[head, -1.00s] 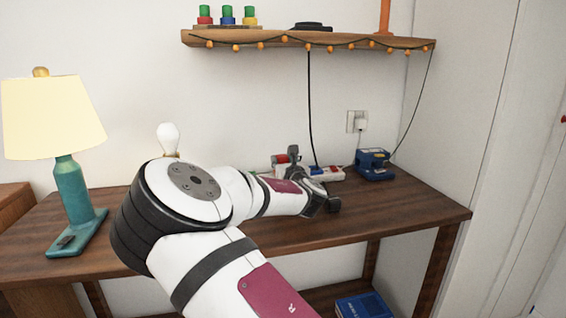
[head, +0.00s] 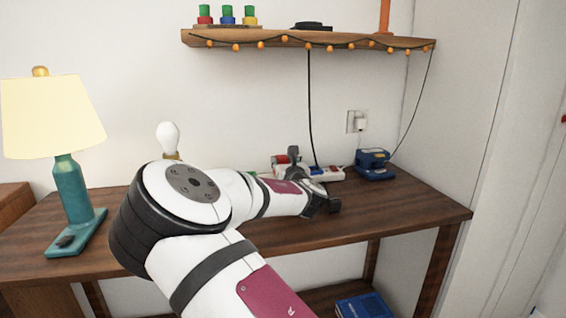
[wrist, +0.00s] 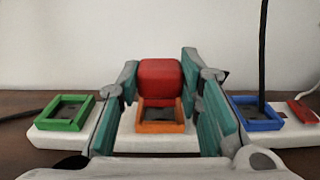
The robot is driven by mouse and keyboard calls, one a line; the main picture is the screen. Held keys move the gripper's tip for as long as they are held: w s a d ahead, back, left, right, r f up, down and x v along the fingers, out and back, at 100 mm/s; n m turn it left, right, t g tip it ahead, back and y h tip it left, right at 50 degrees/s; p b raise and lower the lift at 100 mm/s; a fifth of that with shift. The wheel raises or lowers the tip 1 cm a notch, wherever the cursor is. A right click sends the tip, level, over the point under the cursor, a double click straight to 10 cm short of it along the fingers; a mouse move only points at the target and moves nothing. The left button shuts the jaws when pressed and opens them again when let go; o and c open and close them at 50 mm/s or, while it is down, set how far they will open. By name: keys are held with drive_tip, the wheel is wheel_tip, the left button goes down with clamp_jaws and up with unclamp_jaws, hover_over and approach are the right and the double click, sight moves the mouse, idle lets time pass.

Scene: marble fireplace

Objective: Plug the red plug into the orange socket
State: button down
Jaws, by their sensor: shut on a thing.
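The red plug (wrist: 159,77) is a rounded red block between the fingertips of my gripper (wrist: 160,82), which is shut on it. The orange socket (wrist: 160,127) is a square frame on the white power strip (wrist: 150,143). The plug shows just above and behind the socket's recess in the wrist view, and the dark recess is still visible in front of it. I cannot tell whether the plug's underside touches the socket's back rim. In the head view the red plug (head: 280,159) is small and partly hidden by my gripper.
A green socket (wrist: 63,113) is left of the orange one. A blue socket (wrist: 257,115) with a black cable and a red socket (wrist: 303,110) are right. A blue device (head: 373,164) stands on the wooden table (head: 400,205). A lamp (head: 68,180) stands at the left.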

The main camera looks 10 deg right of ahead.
drive_tip(key=shift+f+b, duration=0.85)
drive_tip(key=shift+f, duration=0.2)
drive_tip(key=c, duration=1.1)
unclamp_jaws()
drive_tip(key=shift+o, duration=0.2)
drive_tip(key=s, duration=1.2)
